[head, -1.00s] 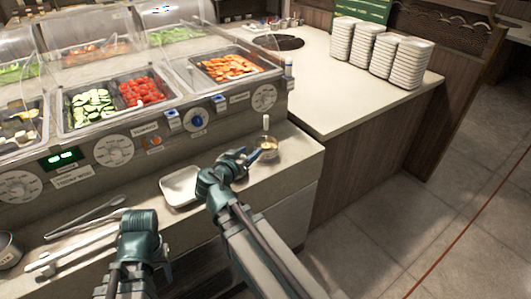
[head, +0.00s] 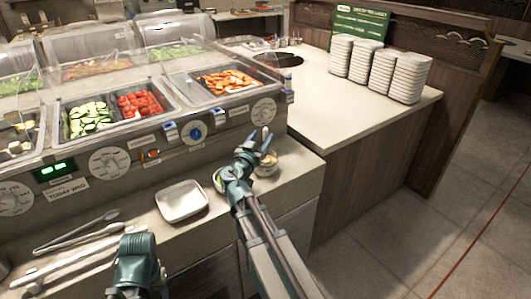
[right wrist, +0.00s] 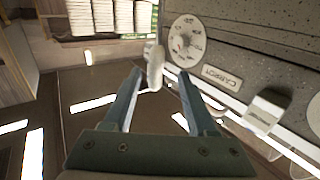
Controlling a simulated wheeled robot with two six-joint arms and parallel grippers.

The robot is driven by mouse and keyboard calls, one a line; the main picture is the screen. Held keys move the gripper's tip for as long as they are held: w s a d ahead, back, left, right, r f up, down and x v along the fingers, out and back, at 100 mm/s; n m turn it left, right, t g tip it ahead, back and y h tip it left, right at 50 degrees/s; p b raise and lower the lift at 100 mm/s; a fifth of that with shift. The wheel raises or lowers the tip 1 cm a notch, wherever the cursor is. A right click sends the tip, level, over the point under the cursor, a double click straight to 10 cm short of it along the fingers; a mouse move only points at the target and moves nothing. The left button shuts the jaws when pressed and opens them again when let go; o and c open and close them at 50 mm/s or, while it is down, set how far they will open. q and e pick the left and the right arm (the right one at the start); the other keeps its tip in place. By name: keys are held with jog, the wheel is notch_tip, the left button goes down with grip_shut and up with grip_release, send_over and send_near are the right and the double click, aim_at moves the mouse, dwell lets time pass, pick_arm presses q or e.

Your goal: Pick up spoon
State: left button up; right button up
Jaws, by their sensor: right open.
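A pale spoon handle (head: 265,132) stands up from a small round cup (head: 267,164) on the counter ledge, partly hidden by my right gripper. My right gripper (head: 259,142) is open at the handle, above the cup. In the right wrist view, the pale spoon (right wrist: 155,68) shows near and between the open fingertips (right wrist: 156,73); whether they touch it is unclear. The spoon's lower end is hidden in the head view. Part of my left arm shows at the lower left, but its fingers do not show.
A square white dish (head: 182,201) sits on the ledge left of my right arm. Metal tongs (head: 75,233) lie further left. The food bar's front panel (head: 220,127) stands close behind the gripper.

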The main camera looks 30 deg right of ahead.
jog(key=shift+w+d, duration=0.25)
jog(key=shift+d, duration=0.1)
jog(key=shift+w+d, duration=0.1)
jog(key=x, duration=0.5)
jog(key=shift+d, duration=0.15)
jog(key=shift+s, duration=0.25)
grip_shut()
dwell(0.8)
